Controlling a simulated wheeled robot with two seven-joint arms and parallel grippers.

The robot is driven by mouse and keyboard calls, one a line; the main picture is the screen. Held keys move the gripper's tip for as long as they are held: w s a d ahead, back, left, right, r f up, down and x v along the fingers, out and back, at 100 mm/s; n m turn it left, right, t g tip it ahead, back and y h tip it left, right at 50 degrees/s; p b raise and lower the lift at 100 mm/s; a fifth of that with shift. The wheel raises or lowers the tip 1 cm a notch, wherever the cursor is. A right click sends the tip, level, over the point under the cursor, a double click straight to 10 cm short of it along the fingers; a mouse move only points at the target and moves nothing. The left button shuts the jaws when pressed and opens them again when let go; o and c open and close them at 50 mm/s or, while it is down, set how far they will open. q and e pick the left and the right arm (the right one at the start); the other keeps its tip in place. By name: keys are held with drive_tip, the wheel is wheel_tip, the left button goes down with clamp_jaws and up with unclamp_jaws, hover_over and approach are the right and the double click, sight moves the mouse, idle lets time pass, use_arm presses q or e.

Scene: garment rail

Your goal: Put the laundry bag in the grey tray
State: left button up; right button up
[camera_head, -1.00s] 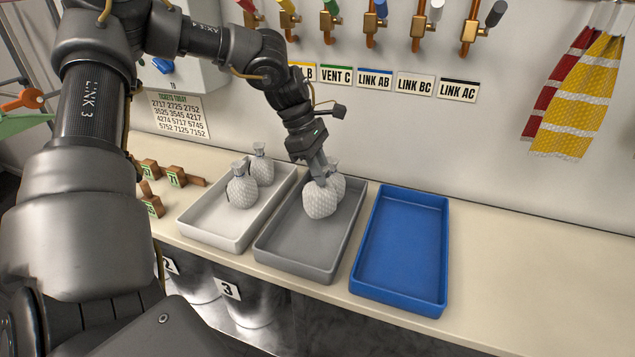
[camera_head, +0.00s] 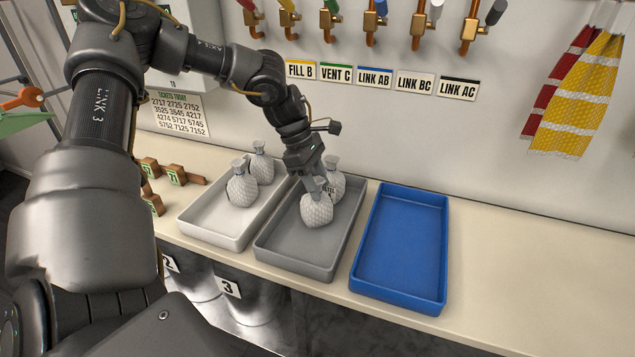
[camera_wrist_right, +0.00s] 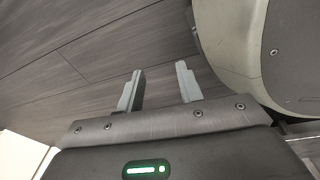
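A white quilted laundry bag (camera_head: 317,211) is low in the front part of the grey tray (camera_head: 285,258). My left gripper (camera_head: 319,188) is at the top of this bag, with its fingers at the bag's neck, which they mostly hide. A second, similar bag (camera_head: 335,183) stands just behind it in the same tray. Whether the front bag's underside touches the tray floor is hard to tell. My right gripper (camera_wrist_right: 160,88) shows in the right wrist view with its fingers apart and nothing between them.
A white tray (camera_head: 212,232) with two similar bags stands directly left of the grey tray. An empty blue tray (camera_head: 400,250) stands to the right. Numbered wooden blocks (camera_head: 174,175) lie at the left. Taps and labels line the wall, and the counter right of the blue tray is clear.

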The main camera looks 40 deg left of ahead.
use_arm(q)
drive_tip(key=shift+r, duration=0.1)
drive_tip(key=shift+v, duration=1.05)
drive_tip(key=v, duration=1)
use_arm(e)
drive_tip(key=shift+s, duration=0.25)
use_arm(q)
drive_tip(key=shift+d, duration=0.1)
use_arm(e)
drive_tip(key=shift+f, duration=0.1)
